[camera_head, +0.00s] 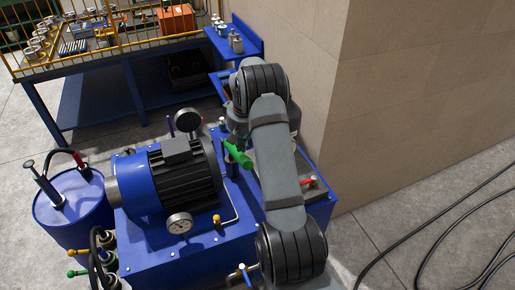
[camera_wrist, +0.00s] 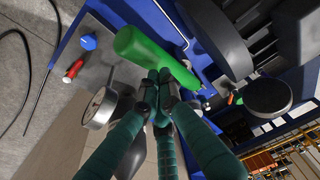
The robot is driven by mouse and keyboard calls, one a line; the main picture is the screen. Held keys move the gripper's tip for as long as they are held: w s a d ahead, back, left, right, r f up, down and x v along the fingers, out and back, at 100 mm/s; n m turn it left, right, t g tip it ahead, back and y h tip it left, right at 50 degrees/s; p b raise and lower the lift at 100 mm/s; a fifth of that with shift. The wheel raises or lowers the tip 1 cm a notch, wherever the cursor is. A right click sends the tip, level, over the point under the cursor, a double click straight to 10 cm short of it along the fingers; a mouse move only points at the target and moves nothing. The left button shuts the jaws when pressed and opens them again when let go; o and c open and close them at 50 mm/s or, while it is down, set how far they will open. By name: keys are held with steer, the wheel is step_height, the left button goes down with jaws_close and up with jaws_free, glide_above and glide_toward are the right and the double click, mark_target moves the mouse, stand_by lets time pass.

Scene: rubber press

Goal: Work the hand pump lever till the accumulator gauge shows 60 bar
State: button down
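The green lever handle (camera_head: 237,154) slants beside the black and blue motor in the head view. In the wrist view the handle (camera_wrist: 145,47) runs diagonally across the upper middle. My gripper (camera_wrist: 161,77) has teal fingers whose tips are drawn close together at the handle's near edge. The handle does not visibly lie between them, and I cannot tell whether they touch it. In the head view my arm largely hides the gripper. One round gauge (camera_head: 187,120) stands behind the motor and another gauge (camera_head: 179,224) is in front. Neither reading is legible, and I cannot tell which is the accumulator's.
The motor (camera_head: 176,170) sits close left of the handle on the blue power unit. A red handle (camera_head: 308,181) lies to the right. A blue drum (camera_head: 72,208) stands at left, a workbench (camera_head: 110,57) behind. A wall (camera_head: 310,70) rises behind my arm; black cables (camera_head: 425,222) cross the floor.

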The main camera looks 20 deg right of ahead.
steer(key=shift+f+b, duration=5.55)
steer(key=shift+f, duration=0.6)
step_height(320, 180, up, 12)
steer(key=p, duration=0.9)
steer(key=shift+r, duration=0.2)
step_height(320, 180, up, 6)
steer(key=p, duration=0.4)
steer(key=shift+f, duration=0.1)
step_height(320, 180, down, 7)
steer(key=b, duration=0.5)
